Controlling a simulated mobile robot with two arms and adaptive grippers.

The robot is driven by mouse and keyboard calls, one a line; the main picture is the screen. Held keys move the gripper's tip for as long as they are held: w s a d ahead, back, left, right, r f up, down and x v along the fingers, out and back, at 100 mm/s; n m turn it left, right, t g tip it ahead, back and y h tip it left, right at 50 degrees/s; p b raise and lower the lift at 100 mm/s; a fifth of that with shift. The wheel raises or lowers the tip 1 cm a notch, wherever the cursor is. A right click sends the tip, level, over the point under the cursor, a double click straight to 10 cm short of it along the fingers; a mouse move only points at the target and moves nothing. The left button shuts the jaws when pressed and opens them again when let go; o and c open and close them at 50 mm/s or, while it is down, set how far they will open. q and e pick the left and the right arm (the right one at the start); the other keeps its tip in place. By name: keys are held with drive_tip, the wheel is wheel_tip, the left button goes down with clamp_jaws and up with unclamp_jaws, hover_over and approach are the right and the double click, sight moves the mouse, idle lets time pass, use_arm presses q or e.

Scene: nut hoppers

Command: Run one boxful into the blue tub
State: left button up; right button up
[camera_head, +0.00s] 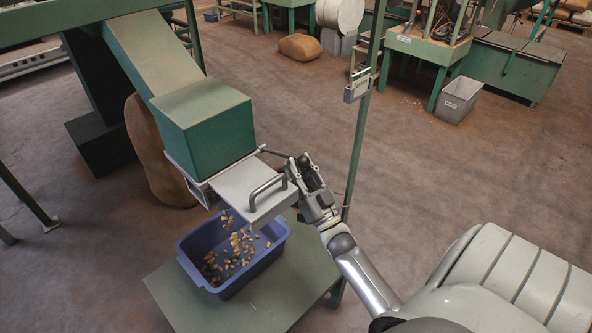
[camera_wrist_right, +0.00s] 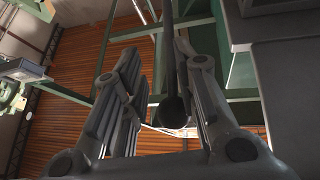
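The blue tub (camera_head: 268,258) stands on a green table under the hopper, with scattered nuts (camera_head: 236,248) in it and some apparently falling from above. A green metering box (camera_head: 218,130) sits at the chute's lower end. Below it is a pale metal slide plate (camera_head: 240,184) with a grey bar handle (camera_head: 268,190). A dark lever (camera_head: 274,152) reaches from the box's side toward my right gripper (camera_head: 306,170). In the right wrist view, the ball-ended lever (camera_wrist_right: 172,108) lies between the spread fingers of my right gripper (camera_wrist_right: 160,60). My left gripper is out of view.
The sloping chute (camera_head: 148,50) comes down from the upper left. A green post (camera_head: 362,120) with a small sign rises just behind my right gripper. The green table (camera_head: 285,300) has bare room around the tub. A brown sack (camera_head: 155,160) stands behind the hopper.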

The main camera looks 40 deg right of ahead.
drive_tip(key=o, duration=0.4)
drive_tip(key=shift+s+f, duration=0.1)
drive_tip(key=shift+a, duration=0.1)
drive_tip(key=shift+f, duration=0.1)
drive_tip(key=v, duration=1.1)
drive_tip(key=shift+s+f, duration=0.15)
drive_tip(key=shift+s, duration=0.2)
